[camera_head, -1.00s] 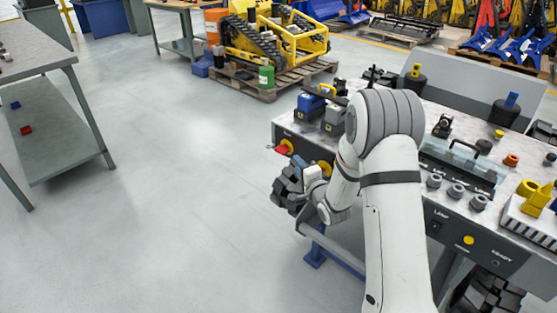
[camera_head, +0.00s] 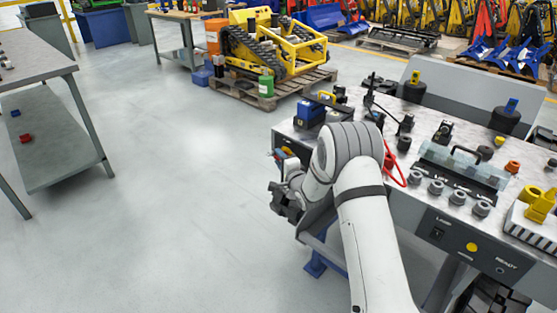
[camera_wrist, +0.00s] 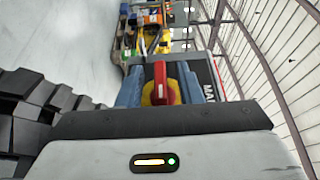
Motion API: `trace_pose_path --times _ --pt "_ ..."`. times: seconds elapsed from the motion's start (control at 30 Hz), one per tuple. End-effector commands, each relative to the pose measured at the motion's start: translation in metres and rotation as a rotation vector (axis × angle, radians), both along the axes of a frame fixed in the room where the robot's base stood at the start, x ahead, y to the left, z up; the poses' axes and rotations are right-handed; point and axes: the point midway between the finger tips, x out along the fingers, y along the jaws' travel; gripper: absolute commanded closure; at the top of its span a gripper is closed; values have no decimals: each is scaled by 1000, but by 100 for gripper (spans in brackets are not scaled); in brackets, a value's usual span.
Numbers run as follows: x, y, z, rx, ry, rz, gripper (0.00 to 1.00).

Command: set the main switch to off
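The main switch (camera_wrist: 160,90) has a red handle on a yellow disc, seen in the wrist view beside a dark panel with partly readable white lettering. The handle stands upright in that picture. My gripper (camera_wrist: 162,80) has its two blue-grey fingers on either side of the handle, with yellow showing between them. The fingers look open, and I see no clear contact with the handle. In the head view my gripper (camera_head: 279,156) is at the bench's left end, where the switch's yellow disc (camera_head: 287,150) is mostly covered.
The bench (camera_head: 410,103) carries blue and black devices, knobs and a clear-covered box. A red loop (camera_head: 393,165) shows behind my arm. A lamp switch panel (camera_head: 466,246) is on the front. Open floor (camera_head: 170,190) lies left, towards a grey table (camera_head: 45,75).

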Motion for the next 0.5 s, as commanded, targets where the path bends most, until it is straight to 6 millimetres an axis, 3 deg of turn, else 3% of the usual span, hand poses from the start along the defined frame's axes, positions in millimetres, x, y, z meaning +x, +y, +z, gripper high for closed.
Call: trace_pose_path --times 0.3,0.5 --pt "2 2 0 0 0 0 68" --pt "2 2 0 -1 0 0 84"
